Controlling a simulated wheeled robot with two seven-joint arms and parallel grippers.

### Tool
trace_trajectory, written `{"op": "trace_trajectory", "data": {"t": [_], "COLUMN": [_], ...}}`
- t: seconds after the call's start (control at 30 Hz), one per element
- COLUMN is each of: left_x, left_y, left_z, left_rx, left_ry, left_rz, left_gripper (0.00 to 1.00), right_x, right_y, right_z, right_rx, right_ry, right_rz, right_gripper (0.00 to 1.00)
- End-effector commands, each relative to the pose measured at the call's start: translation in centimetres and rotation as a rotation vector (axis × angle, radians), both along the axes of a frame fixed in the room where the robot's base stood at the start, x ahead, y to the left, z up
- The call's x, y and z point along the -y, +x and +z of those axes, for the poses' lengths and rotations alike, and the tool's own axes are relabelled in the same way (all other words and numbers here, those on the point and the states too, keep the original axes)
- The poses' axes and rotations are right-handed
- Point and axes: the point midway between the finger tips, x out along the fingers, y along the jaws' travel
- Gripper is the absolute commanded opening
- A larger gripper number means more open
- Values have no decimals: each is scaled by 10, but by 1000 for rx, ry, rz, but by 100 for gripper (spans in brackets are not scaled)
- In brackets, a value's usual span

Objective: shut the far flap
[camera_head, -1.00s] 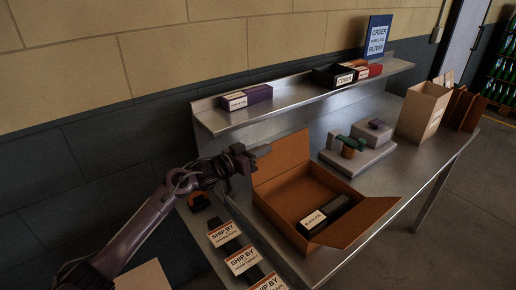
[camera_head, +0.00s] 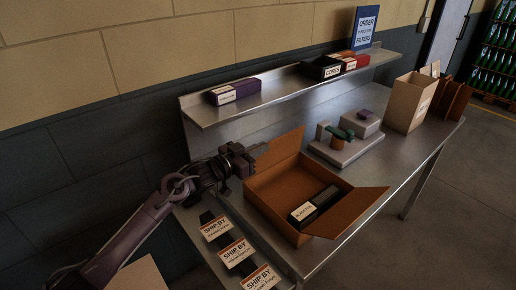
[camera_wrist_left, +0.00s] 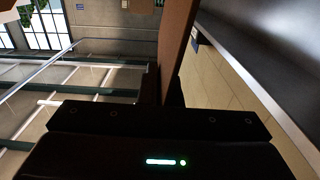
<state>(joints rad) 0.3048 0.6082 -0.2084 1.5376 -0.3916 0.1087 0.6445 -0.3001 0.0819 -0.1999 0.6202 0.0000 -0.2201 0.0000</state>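The open brown cardboard box (camera_head: 262,208) stands on the metal bench in the head view. Its far flap (camera_head: 284,150) stands up along the back edge. The flap on the right (camera_head: 352,213) is folded outward. A dark labelled pack (camera_head: 318,205) lies inside the box. My left gripper (camera_head: 259,150) is at the left end of the far flap, close against it; contact is unclear. Its fingers look together. In the left wrist view a brown cardboard panel (camera_wrist_left: 175,45) rises edge-on just beyond the dark fingers. My right gripper is out of view.
Ship-by cards (camera_head: 237,254) lie left of the box. A grey device (camera_head: 340,148) stands behind it, and a paper bag (camera_head: 411,103) is farther right. A metal shelf (camera_head: 290,90) with small boxes runs along the back. Bare bench lies right of the box.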

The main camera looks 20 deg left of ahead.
Motion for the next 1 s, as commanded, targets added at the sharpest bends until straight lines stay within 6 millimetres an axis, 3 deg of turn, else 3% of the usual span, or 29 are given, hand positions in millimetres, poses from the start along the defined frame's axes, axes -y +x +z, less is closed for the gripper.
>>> {"op": "trace_trajectory", "data": {"t": [0.1, 0.3, 0.67, 1.0], "left_x": [3, 2, -3, -29], "left_y": [-1, -1, -7, -53], "left_z": [-3, -2, -3, -5], "left_rx": [-7, -6, -4, -6], "left_ry": [-4, -2, 0, 1], "left_rz": [-6, -5, -1, -3], "left_gripper": [0, 25, 25, 25], "right_x": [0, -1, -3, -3], "right_y": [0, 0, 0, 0], "right_z": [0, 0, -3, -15], "right_rx": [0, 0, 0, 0], "right_ry": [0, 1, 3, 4], "right_rz": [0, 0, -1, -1], "right_gripper": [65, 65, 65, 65]}}
